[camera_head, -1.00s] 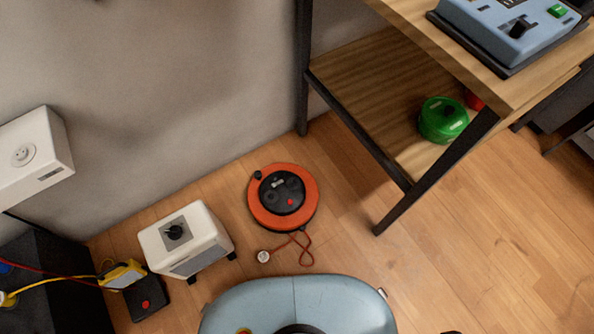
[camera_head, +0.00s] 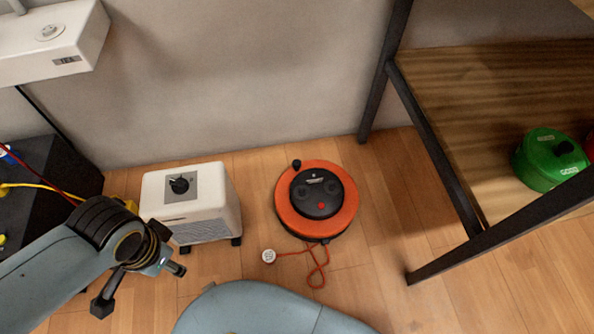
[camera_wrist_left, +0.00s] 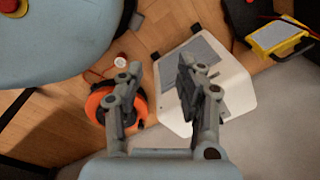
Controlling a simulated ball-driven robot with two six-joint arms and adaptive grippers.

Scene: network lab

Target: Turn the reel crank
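The orange cable reel (camera_head: 345,218) lies flat on the wooden floor near the wall. Its black centre (camera_head: 316,193) has a red dot, and a small black crank knob (camera_head: 296,164) stands at its upper left rim. An orange cord ends in a white plug (camera_head: 268,256) beside it. My left gripper (camera_head: 142,285) is open and empty, left of the reel and apart from it. In the left wrist view its two fingers (camera_wrist_left: 158,85) are spread, and one partly hides the reel (camera_wrist_left: 97,103). The crank knob cannot be made out there. My right gripper is not in view.
A white box with a dial (camera_head: 212,190) stands between my left arm and the reel. The floor right of the reel is clear.

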